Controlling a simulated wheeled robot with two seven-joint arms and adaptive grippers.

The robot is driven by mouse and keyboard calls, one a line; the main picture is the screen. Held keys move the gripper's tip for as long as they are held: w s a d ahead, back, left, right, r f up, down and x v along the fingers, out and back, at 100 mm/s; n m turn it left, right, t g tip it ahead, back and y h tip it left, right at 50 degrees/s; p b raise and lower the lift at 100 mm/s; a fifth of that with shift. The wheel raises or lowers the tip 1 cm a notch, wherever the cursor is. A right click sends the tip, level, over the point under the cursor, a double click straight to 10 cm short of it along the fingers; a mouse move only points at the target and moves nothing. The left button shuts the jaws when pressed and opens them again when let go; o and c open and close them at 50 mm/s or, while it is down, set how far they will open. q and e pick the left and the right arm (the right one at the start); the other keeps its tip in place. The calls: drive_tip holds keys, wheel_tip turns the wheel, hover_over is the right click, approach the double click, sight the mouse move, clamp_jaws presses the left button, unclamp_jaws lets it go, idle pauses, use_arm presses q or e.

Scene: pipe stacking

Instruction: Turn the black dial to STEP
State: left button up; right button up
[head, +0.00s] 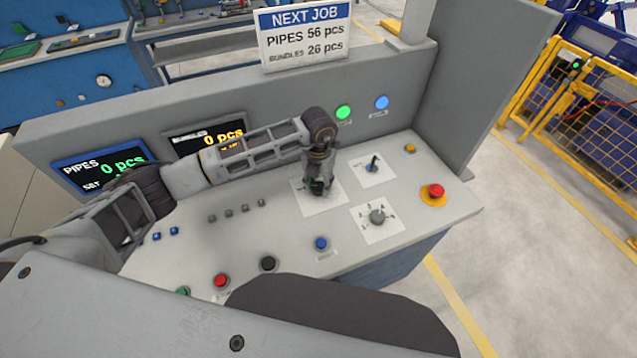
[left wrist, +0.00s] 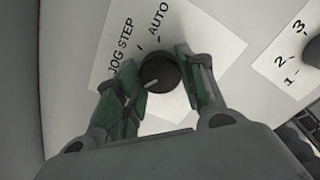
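The black dial (left wrist: 159,73) sits on a white label plate marked JOG, STEP and AUTO. The white mark on it points left and slightly down in the left wrist view, away from the STEP lettering (left wrist: 125,38). My left gripper (left wrist: 157,78) is open around the dial, one green-padded finger on each side. A small gap shows at the left finger; the right finger is very close, and contact there is unclear. In the head view, my left gripper (head: 317,187) points down over the plate (head: 331,198) and hides the dial. My right gripper is not in view.
A numbered grey knob (head: 377,217), a small lever switch (head: 372,165), a blue button (head: 321,243) and a red emergency button (head: 433,191) are nearby on the panel. Two screens (head: 100,170) stand behind my left arm. A sign (head: 305,36) stands above.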

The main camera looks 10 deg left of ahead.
use_arm(q)
drive_tip(key=shift+c, duration=0.8)
